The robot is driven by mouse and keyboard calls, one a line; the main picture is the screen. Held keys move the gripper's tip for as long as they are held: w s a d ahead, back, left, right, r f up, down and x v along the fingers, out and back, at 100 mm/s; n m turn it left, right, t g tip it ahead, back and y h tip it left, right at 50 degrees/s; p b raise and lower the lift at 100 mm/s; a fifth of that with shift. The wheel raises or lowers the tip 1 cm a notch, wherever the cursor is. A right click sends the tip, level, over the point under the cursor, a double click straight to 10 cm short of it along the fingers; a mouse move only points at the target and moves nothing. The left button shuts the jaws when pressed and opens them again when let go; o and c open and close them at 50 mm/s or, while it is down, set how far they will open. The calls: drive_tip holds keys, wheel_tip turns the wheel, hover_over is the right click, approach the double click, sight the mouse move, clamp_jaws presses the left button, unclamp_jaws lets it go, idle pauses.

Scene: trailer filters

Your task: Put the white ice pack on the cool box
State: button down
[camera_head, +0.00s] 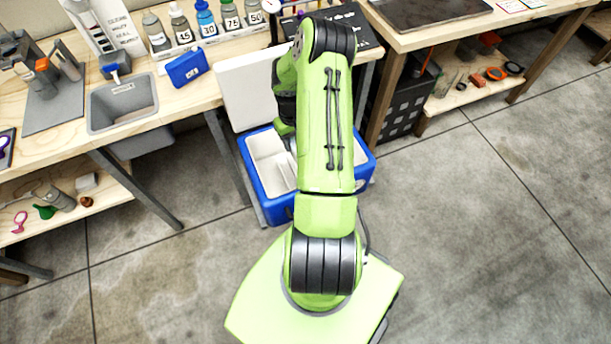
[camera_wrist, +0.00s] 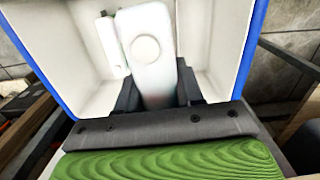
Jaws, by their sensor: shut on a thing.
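The cool box (camera_head: 257,180) is a blue bin with a white inside. It stands on the floor with its white lid (camera_head: 250,92) raised at the back. In the wrist view its blue rim (camera_wrist: 252,40) and white inner walls show around my gripper. My gripper (camera_wrist: 158,92) is shut on the white ice pack (camera_wrist: 146,62), a pale slab with a round mark. The ice pack is seen against the inside of the box; I cannot tell whether it touches the floor of it. In the head view my arm hides the gripper and most of the pack.
A smaller white piece (camera_wrist: 110,45) shows inside the box, left of the pack. A blue pack (camera_head: 187,67) lies on the bench beside a grey bin (camera_head: 123,104). Bench legs and a black crate (camera_head: 402,105) flank the box. The floor at right is clear.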

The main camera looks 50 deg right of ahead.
drive_tip(key=shift+m, duration=0.4)
drive_tip(key=s+d+f+b, duration=0.1)
drive_tip(key=f+b, duration=0.1)
drive_tip(key=f, duration=0.4)
drive_tip(key=s+d+f+b, duration=0.1)
drive_tip(key=f+b, duration=0.1)
drive_tip(key=f, duration=0.4)
drive_tip(key=s+d+f+b, duration=0.1)
drive_tip(key=f+b, duration=0.2)
drive_tip(key=f, duration=0.3)
drive_tip(key=shift+s+d+f, duration=0.1)
drive_tip(key=shift+d+f, duration=0.05)
drive_tip(key=shift+f, duration=0.05)
drive_tip(key=shift+f, duration=0.15)
drive_tip(key=c, duration=0.7)
unclamp_jaws()
